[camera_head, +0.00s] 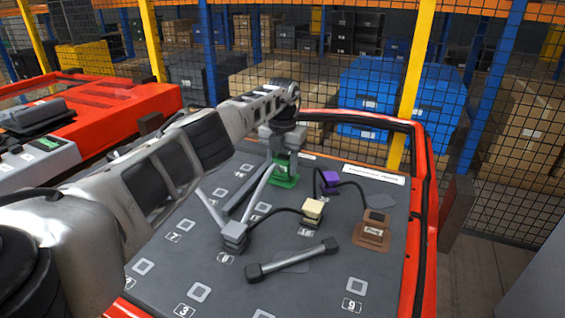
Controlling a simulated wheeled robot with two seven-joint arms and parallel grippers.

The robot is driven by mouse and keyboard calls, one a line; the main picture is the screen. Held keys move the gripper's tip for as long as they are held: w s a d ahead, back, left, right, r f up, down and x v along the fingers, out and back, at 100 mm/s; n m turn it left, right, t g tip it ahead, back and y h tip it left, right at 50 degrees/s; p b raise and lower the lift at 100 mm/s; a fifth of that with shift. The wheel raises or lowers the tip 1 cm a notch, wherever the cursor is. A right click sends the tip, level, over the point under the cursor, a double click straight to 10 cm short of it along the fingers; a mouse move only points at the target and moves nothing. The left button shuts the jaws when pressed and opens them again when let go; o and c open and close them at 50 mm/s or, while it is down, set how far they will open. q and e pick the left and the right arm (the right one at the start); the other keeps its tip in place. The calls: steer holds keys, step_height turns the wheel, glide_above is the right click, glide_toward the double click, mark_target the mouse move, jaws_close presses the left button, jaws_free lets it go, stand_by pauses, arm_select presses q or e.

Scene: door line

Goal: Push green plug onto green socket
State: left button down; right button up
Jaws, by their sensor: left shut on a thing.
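My left arm comes in from the left, and its gripper (283,149) points down at the far part of the dark panel (200,262). It is shut on the green plug (287,157), which shows only in part between and below the fingers. The green socket (284,182) stands on the panel directly under it. Plug and socket look lined up, but I cannot tell whether the plug is seated or just above the socket. My right gripper is not in view.
A brown socket (373,234) stands at right. A dark bar handle (291,260) lies in front. Red frame (420,215) edges the panel.

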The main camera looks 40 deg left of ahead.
mark_target(283, 156)
arm_select(q)
steer(key=shift+f, duration=0.55)
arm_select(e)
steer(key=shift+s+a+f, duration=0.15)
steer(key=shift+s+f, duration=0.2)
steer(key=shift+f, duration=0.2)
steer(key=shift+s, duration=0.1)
arm_select(q)
steer(key=c, duration=0.7)
jaws_free()
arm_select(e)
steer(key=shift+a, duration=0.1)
arm_select(q)
steer(key=shift+o, duration=0.2)
step_height(283, 156, up, 16)
steer(key=p, duration=0.1)
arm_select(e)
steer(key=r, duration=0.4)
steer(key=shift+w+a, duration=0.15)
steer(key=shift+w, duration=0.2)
